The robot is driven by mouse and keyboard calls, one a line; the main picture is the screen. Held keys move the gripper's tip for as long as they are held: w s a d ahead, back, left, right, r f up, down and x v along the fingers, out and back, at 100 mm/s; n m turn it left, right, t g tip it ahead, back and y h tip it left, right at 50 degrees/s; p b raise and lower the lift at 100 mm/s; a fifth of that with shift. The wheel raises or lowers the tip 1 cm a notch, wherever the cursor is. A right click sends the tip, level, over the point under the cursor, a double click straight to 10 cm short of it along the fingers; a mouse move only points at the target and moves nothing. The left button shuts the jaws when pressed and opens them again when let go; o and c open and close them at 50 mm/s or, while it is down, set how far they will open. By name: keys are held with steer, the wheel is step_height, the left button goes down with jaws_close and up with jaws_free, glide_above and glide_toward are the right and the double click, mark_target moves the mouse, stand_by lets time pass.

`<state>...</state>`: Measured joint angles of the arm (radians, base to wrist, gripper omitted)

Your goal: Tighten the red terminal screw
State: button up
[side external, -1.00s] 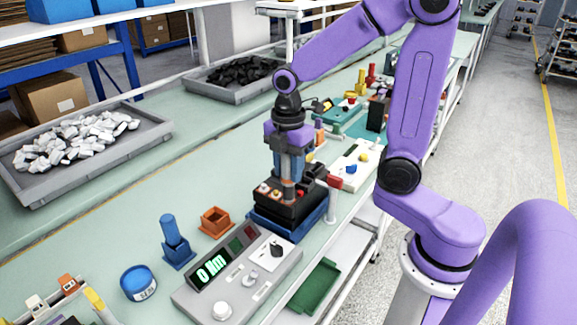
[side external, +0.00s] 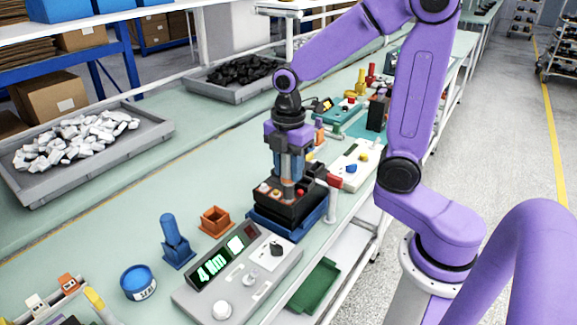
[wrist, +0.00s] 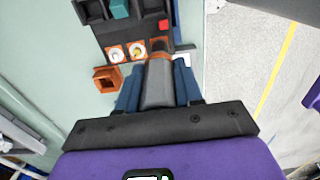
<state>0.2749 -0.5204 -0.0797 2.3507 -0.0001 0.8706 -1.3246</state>
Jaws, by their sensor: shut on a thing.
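The black breaker (side external: 285,210) sits in a blue fixture (side external: 262,226) on the bench. My gripper (side external: 289,176) is above it, pointing down, its blue fingers shut on a grey driver with an orange band (wrist: 158,85). The driver stands upright with its lower end down at the breaker's terminal row.
A grey torque meter (side external: 235,285) in front reads about "4 Nm", with a white lamp lit. A blue tool holder (side external: 176,245), an orange square cup (side external: 215,221) and a blue round tin (side external: 138,282) stand to the left. A red-topped post (side external: 333,200) is close on the right.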

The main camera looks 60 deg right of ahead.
steer(key=shift+r, duration=0.15)
steer(key=shift+r, duration=2.9)
